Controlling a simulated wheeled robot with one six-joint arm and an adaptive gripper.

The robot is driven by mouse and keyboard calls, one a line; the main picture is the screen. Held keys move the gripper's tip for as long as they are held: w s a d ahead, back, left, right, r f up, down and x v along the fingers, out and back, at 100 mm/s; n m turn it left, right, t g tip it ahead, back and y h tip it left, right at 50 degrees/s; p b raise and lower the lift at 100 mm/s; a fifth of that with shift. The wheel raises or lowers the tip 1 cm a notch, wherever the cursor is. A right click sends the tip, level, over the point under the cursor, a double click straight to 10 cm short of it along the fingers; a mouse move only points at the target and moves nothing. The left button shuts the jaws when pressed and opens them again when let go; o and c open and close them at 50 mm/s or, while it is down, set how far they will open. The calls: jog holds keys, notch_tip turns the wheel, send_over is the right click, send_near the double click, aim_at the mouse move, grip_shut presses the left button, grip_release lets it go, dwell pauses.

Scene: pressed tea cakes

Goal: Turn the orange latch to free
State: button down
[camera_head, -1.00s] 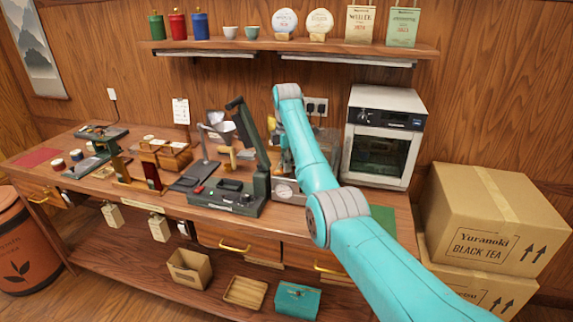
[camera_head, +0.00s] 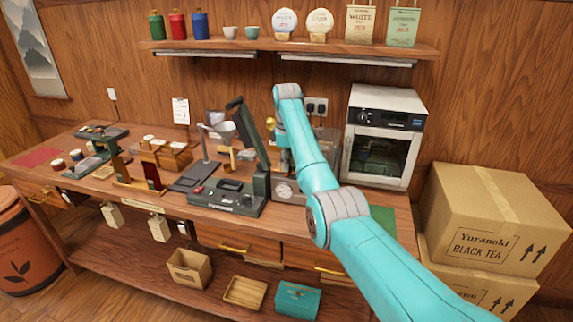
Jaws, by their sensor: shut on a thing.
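My turquoise arm reaches across from the lower right and bends down at its far end, over the bench, in front of a small machine with a round dial (camera_head: 285,189). My forearm covers most of that machine. My gripper is hidden behind the forearm, so its jaws and anything between them do not show. I cannot make out the orange latch. A small yellow knob (camera_head: 271,123) shows just left of my arm, above the machine.
A dark green press (camera_head: 262,182) stands close left of my arm. A white oven (camera_head: 384,136) stands to the right on the bench (camera_head: 85,186). Cardboard boxes (camera_head: 490,225) stand at the right. A shelf (camera_head: 235,45) with tins and packets hangs above.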

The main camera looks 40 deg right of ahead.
dwell(0.3)
jog(key=c, duration=1.2)
grip_release()
